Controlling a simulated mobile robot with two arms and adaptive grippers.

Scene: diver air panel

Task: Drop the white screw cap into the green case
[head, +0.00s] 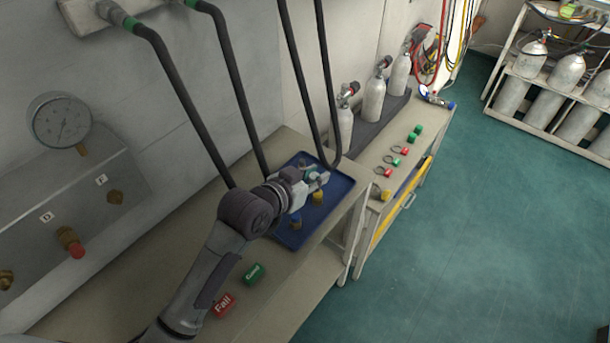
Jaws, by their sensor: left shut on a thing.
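My left gripper (316,180) is over the blue tray (339,196) on the bench. It is shut on a small pale thing that looks like the white screw cap, mostly hidden between the fingers. No other white cap can be made out. A green case (254,273) with white lettering sits on the bench, nearer than the tray and to the right of my left forearm. My right gripper is not in view.
A red case (222,304) marked "Fail" sits beside the green one. Brass fittings (318,197) lie in the tray. Black hoses (325,80) hang close to my gripper. A gauge panel (70,190) stands at left. The bench around the cases is clear.

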